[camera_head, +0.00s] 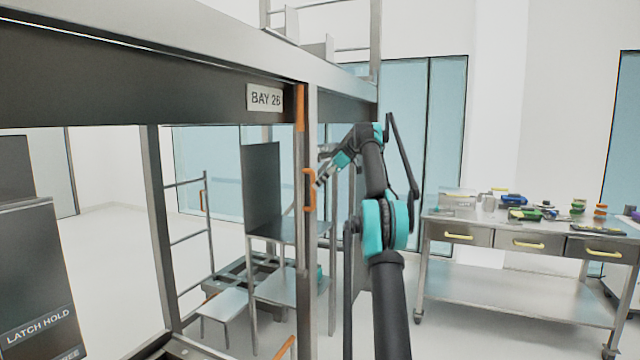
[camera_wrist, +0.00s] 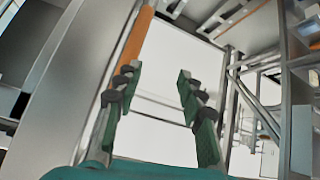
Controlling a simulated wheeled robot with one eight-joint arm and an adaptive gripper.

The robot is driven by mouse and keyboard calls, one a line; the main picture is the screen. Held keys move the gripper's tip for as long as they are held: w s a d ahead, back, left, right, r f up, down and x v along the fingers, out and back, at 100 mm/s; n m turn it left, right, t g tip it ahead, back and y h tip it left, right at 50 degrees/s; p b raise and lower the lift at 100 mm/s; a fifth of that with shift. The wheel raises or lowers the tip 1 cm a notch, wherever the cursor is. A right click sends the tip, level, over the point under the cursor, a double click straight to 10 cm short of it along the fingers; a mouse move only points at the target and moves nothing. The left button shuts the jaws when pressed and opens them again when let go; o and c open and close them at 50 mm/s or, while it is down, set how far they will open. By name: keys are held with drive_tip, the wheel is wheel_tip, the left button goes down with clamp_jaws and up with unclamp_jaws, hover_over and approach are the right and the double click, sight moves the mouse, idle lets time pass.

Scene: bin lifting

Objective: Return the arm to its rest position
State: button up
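My arm (camera_head: 383,225) is raised and extended beside a steel frame post (camera_head: 313,240), with its teal and black links bent. My gripper (camera_head: 321,182) is at the end of it, close to the orange handle (camera_head: 309,190) on that post. I cannot tell from the head view whether they touch. In the wrist view my gripper (camera_wrist: 157,80) has its two green-padded fingers spread apart with nothing between them. An orange strip (camera_wrist: 134,40) on a grey post runs just left of the left finger.
The steel frame with the BAY 2B sign (camera_head: 265,98) fills the left and centre. A metal workbench (camera_head: 520,276) with drawers and several small items stands at the right. A dark LATCH HOLD panel (camera_head: 40,280) is at lower left. Floor shows between arm and bench.

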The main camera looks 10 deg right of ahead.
drive_tip(key=s+a+f+m+h, duration=0.2)
drive_tip(key=s+f+m, duration=0.2)
drive_tip(key=s+f, duration=0.9)
drive_tip(key=s+a+f+m+h, duration=0.2)
drive_tip(key=s+f+m, duration=0.3)
drive_tip(key=s+f, duration=0.9)
drive_tip(key=s+a+f+m+h, duration=0.2)
drive_tip(key=s+f, duration=1.1)
drive_tip(key=s, duration=1.7)
drive_tip(key=m+h, duration=0.1)
drive_tip(key=m, duration=0.1)
drive_tip(key=shift+a+f+m, duration=0.15)
drive_tip(key=shift+a+m, duration=0.15)
drive_tip(key=shift+c, duration=0.3)
drive_tip(key=shift+c, duration=0.3)
